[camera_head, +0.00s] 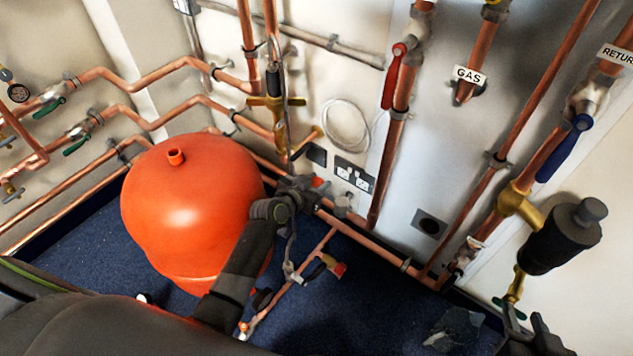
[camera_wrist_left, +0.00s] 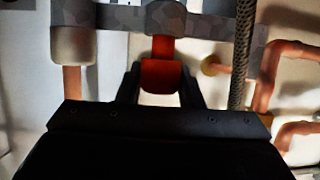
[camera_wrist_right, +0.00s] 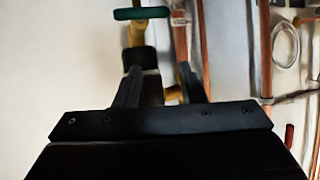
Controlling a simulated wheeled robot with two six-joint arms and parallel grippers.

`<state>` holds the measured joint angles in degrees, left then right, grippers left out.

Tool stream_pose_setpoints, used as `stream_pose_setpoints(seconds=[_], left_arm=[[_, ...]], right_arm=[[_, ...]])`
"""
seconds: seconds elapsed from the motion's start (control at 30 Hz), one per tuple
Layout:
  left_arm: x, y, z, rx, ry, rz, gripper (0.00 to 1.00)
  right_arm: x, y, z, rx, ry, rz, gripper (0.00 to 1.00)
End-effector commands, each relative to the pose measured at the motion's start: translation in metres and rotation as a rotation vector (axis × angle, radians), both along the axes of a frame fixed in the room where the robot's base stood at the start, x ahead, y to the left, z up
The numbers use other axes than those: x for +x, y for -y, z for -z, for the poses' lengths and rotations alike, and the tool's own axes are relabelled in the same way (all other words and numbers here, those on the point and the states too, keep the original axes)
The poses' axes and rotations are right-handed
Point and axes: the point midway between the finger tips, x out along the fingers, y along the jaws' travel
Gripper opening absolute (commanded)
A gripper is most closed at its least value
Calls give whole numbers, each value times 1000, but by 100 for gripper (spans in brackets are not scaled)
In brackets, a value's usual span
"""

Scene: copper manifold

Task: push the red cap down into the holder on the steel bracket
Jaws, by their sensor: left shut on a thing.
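The red cap (camera_wrist_left: 160,76) is between the two fingers of my left gripper (camera_wrist_left: 160,92), which is shut on it. In the left wrist view, a darker red part (camera_wrist_left: 162,49) runs from the cap up to the round grey holder (camera_wrist_left: 165,16) on the mottled steel bracket (camera_wrist_left: 220,28). I cannot tell how deep the cap sits. In the head view a bit of red cap (camera_head: 318,182) shows beside my left gripper (camera_head: 306,188); the bracket is hard to make out there. My right gripper (camera_head: 522,325) is open at the lower right, near a green handle (camera_wrist_right: 142,13).
A large orange-red vessel (camera_head: 190,215) stands left of my left arm. Copper pipes (camera_head: 375,245) run along the wall behind. A braided hose (camera_wrist_left: 243,55) hangs close to my left gripper. A black cylinder (camera_head: 562,238) hangs above my right gripper.

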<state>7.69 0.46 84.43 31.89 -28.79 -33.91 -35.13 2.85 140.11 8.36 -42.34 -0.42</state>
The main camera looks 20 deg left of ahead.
Motion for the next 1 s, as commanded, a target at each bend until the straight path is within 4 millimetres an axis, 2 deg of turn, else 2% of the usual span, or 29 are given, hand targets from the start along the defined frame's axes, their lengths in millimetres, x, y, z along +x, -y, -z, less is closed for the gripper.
stream_pose_setpoints(seconds=[0.5,1.0], left_arm=[[0,0,4,0,0,0,12],[0,0,4,0,0,0,12]], right_arm=[[11,3,-19,-27,112,6,36],[12,3,-22,-29,124,6,36]])
